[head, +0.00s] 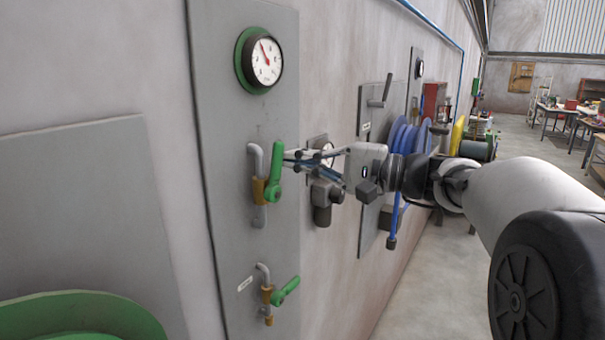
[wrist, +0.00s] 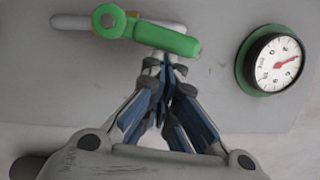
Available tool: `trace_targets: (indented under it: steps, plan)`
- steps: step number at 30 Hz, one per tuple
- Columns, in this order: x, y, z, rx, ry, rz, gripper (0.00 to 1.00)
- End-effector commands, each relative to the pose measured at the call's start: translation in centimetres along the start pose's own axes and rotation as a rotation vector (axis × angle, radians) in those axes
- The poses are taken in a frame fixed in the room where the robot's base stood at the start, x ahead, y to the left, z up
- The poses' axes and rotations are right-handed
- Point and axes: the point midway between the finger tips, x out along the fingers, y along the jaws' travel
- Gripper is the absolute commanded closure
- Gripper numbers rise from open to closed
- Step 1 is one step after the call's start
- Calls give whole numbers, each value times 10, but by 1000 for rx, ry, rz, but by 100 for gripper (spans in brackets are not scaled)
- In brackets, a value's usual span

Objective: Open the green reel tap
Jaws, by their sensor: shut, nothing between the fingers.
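Two taps with green levers are on the grey wall panel. The upper tap's lever (head: 276,172) stands roughly in line with its upright grey pipe, and it also shows in the wrist view (wrist: 150,32). The lower tap's lever (head: 286,290) sticks out across its pipe, beside a small label that I cannot read. My gripper (head: 287,159) is shut and empty, with its tips right at the upper lever. In the wrist view the fingertips (wrist: 166,62) meet or overlap the lever's edge. I cannot tell whether they touch it.
A green-rimmed gauge (head: 264,61) sits above the taps. A green reel (head: 80,318) is at the lower left. A grey wall fitting (head: 323,200) is close under my gripper. A blue hose reel (head: 402,136) hangs behind my wrist. Open floor lies to the right.

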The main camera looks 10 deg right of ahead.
Motion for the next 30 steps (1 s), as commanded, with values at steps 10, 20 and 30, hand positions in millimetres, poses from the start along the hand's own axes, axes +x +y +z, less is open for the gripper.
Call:
trace_targets:
  steps: [10,20,30]
  plan:
    - [2,-6,9,-144,-1,37,100]
    - [3,-7,11,-171,-1,43,100]
    - [3,-7,10,-170,-1,43,100]
